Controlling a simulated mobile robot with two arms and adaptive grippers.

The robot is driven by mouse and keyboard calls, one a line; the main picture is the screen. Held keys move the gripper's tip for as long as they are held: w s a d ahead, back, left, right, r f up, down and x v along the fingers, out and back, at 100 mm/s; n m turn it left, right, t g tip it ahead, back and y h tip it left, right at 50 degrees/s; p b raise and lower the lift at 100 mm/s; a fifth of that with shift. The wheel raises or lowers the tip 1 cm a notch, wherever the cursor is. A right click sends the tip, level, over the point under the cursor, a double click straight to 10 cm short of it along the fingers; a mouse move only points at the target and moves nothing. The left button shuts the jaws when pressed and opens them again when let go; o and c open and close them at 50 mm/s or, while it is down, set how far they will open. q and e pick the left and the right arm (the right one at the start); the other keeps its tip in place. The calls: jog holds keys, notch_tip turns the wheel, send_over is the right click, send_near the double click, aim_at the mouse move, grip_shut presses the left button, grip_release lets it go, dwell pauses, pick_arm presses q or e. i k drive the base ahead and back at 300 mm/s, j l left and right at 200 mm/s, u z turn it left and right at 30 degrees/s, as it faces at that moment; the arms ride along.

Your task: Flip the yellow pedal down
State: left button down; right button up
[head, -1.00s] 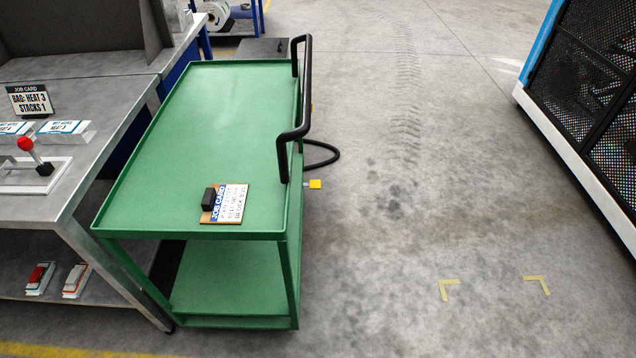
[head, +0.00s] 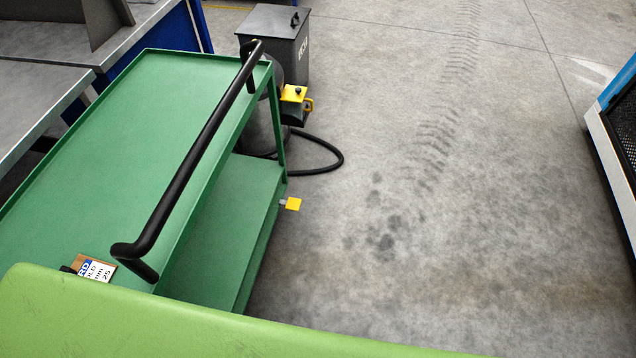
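The small yellow pedal (head: 293,204) sticks out from the lower right side of the green cart (head: 120,130), low near the floor. It sits near the cart's far right leg and looks roughly flat, though its exact tilt is hard to tell. Neither of my grippers shows in the head view. A wide light-green shape fills the bottom left, in front of the near part of the cart.
A black handle (head: 195,160) runs along the cart's right side. Behind stand a grey bin (head: 275,40), a yellow fitting (head: 294,94) and a black hose (head: 338,155) looping on the floor. The concrete floor (head: 440,220) right of the pedal is clear.

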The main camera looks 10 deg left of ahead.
aim_at(292, 204)
jog(key=i+l, duration=0.75)
